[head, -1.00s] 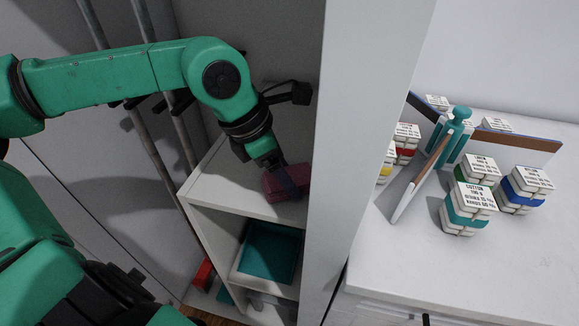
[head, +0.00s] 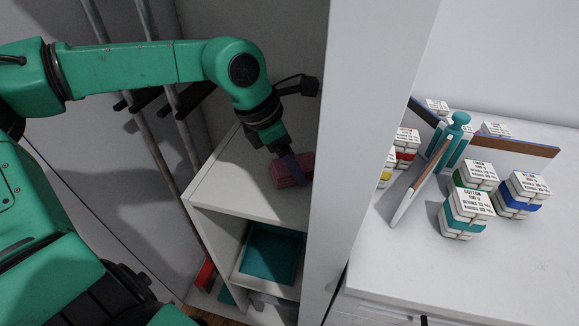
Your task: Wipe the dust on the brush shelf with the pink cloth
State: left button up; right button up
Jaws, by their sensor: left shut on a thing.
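The pink cloth (head: 283,174), a folded thick bundle, is at the upper white shelf (head: 232,187), towards its right side near the tall white panel. My left gripper (head: 290,168) reaches down from above and is shut on the cloth. The cloth appears to be on or just above the shelf top; I cannot tell if it touches. No dust can be made out on the visible shelf surface, and the arm hides part of the back. My right gripper is not in view.
A tall white panel (head: 357,150) borders the shelf on the right. A teal tray (head: 270,254) is in the compartment below. Grey poles (head: 150,120) stand behind on the left. A white counter (head: 480,265) at right holds several labelled stacks (head: 467,212) and a teal-topped holder (head: 457,125).

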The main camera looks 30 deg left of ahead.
pick_arm(q)
jog(key=shift+w+a+f, duration=0.1)
jog(key=shift+w+a, duration=0.1)
jog(key=shift+w, duration=0.7)
jog(key=shift+w+a+f, duration=0.1)
jog(key=shift+w+a, duration=0.15)
jog(key=shift+w, duration=0.65)
jog(key=shift+w+a, duration=0.2)
jog(key=shift+w, duration=0.7)
jog(key=shift+r+p, duration=2.1)
jog(key=shift+r, duration=0.9)
notch_tip(320, 180, up, 3)
jog(key=shift+p, duration=0.95)
jog(key=shift+a, duration=0.1)
